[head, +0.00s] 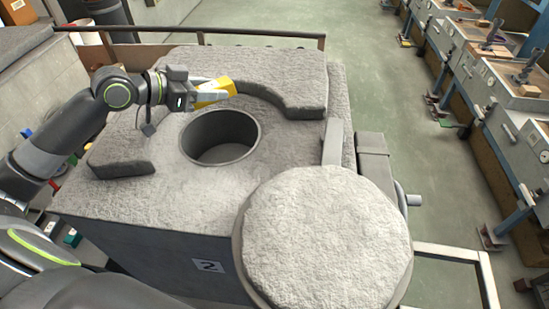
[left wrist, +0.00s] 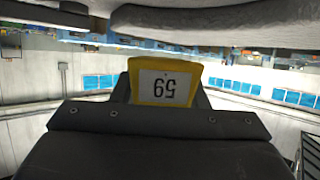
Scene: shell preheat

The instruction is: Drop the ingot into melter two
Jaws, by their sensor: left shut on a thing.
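Melter two (head: 180,187) is a grey, rough-topped block with a "2" plate on its front. Its round well (head: 220,137) is open, and the inside I can see looks empty. The round stone-like lid (head: 325,240) is swung aside at the front right. My left gripper (head: 212,94) is shut on the yellow ingot (head: 217,91), holding it above the melter, behind the well's far rim in the picture. In the left wrist view, the ingot (left wrist: 165,82) shows a white number label between the fingers. My right gripper is not in view.
Raised rough slabs (head: 270,75) lie around the back of the well, and another (head: 122,158) lies at its left. A rail (head: 265,36) runs behind the melter. Benches with equipment (head: 500,75) stand at the right, across clear floor (head: 390,100).

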